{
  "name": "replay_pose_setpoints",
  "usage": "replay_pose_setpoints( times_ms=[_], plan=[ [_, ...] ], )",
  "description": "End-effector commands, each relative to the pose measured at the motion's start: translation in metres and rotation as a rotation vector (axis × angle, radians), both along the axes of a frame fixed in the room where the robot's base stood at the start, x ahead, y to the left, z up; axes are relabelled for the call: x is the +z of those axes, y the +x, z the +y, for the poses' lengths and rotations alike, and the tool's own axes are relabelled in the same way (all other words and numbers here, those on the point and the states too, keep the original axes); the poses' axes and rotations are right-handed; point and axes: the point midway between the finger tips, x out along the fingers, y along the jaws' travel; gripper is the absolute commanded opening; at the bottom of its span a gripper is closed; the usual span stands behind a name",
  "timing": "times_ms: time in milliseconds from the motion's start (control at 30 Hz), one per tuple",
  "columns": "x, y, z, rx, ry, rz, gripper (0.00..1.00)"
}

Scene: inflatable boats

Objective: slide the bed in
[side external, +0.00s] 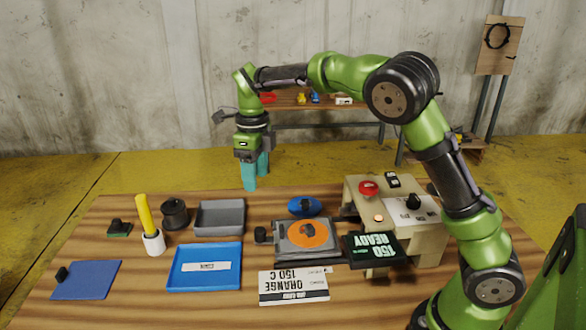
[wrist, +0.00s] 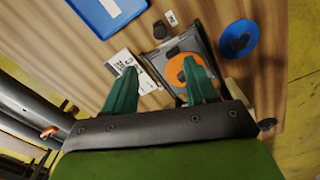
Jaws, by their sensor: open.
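The bed (side external: 282,248) is a dark grey, flat framed plate with an orange disc (side external: 308,235) lying on it. A black knob (side external: 260,235) stands at its left side in the side view. In the wrist view the bed (wrist: 199,40) and the orange disc (wrist: 176,70) show partly behind the right finger. My gripper (side external: 256,182) is open and empty, with teal fingers pointing down, above the far edge of the table and apart from the bed. It also shows in the wrist view (wrist: 160,66).
A blue disc (side external: 300,206) lies behind. An "ORANGE 150 C" card (side external: 293,287) lies in front. Blue tray (side external: 185,280) and grey tray (side external: 220,218) sit left.

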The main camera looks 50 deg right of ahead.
Motion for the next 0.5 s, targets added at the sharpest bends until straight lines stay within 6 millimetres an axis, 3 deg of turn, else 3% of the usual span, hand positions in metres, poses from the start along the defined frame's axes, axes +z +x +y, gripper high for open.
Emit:
replay_pose_setpoints(
  times_ms=[167, 500],
  plan=[
    [-0.017, -0.001, 0.0, -0.012, 0.001, 0.003, 0.57],
    [-0.089, -0.001, 0.0, -0.01, 0.001, 0.005, 0.57]
  ],
)
